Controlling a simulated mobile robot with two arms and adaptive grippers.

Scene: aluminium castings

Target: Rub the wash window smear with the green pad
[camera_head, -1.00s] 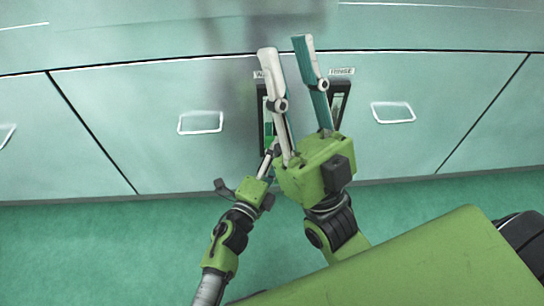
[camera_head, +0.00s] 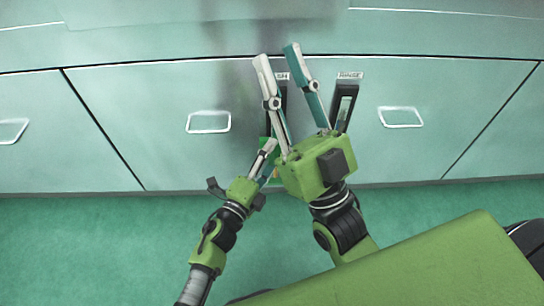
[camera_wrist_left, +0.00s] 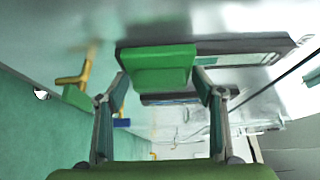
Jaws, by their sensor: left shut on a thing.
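The wash window (camera_head: 283,99) is a narrow dark-framed slot in the pale green panel, mostly hidden behind my right gripper's fingers. My left gripper (camera_head: 266,160) is shut on the green pad (camera_head: 264,146) at the lower end of this window. In the left wrist view the pad (camera_wrist_left: 158,66) is a green block between the fingertips, in front of the dark window frame (camera_wrist_left: 270,43). I cannot tell whether it touches the glass. No smear can be made out on the window. My right gripper (camera_head: 277,52) is empty, its two long fingers apart, in front of the panel.
The rinse window (camera_head: 344,105), under its label (camera_head: 350,75), stands just right of my right gripper. Metal handles (camera_head: 208,122) (camera_head: 401,117) flank the windows. Green floor (camera_head: 90,235) lies open below the panel on the left.

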